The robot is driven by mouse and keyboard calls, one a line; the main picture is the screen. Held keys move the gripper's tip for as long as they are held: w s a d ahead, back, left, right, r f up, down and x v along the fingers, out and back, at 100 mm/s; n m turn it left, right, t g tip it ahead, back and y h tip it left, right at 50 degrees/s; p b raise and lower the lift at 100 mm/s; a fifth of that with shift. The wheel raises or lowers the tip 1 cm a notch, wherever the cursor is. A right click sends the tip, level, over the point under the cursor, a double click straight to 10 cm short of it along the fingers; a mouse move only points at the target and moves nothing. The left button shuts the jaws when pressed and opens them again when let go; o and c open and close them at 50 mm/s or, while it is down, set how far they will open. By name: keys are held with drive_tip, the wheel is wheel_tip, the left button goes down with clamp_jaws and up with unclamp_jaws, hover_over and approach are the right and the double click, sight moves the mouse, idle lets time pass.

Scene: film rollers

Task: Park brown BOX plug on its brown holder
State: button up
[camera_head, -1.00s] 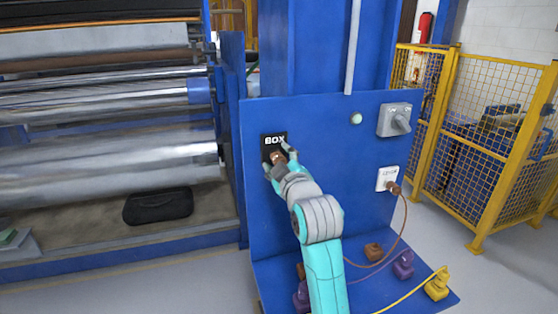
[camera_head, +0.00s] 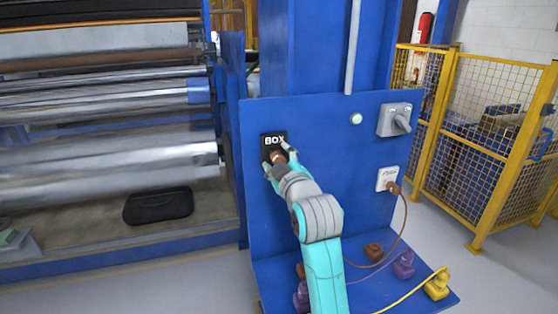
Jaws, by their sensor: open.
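The black BOX socket (camera_head: 274,142) is on the blue upright panel, upper left. The brown plug (camera_head: 278,156) shows at the socket, between the fingers of my gripper (camera_head: 280,158). My gripper is open around it; whether a finger touches it I cannot tell. A brown holder (camera_head: 373,250) stands on the blue base shelf, to the right of my arm. Another brown piece (camera_head: 300,270) is partly hidden behind my arm at the left.
A second brown plug (camera_head: 394,188) sits in a white socket (camera_head: 387,178), its cable hanging to the shelf. Purple (camera_head: 403,264) and yellow (camera_head: 436,287) pieces stand on the shelf. A grey switch (camera_head: 396,119) juts from the panel. Rollers lie left, a yellow fence right.

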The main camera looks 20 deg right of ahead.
clamp_jaws()
drive_tip(key=shift+o, duration=2.4)
unclamp_jaws()
drive_tip(key=shift+s, duration=0.15)
drive_tip(key=s, duration=1.1)
drive_tip(key=shift+s, duration=0.4)
drive_tip(key=shift+w, duration=0.15)
drive_tip(key=c, duration=0.5)
drive_tip(key=shift+w, duration=1.4)
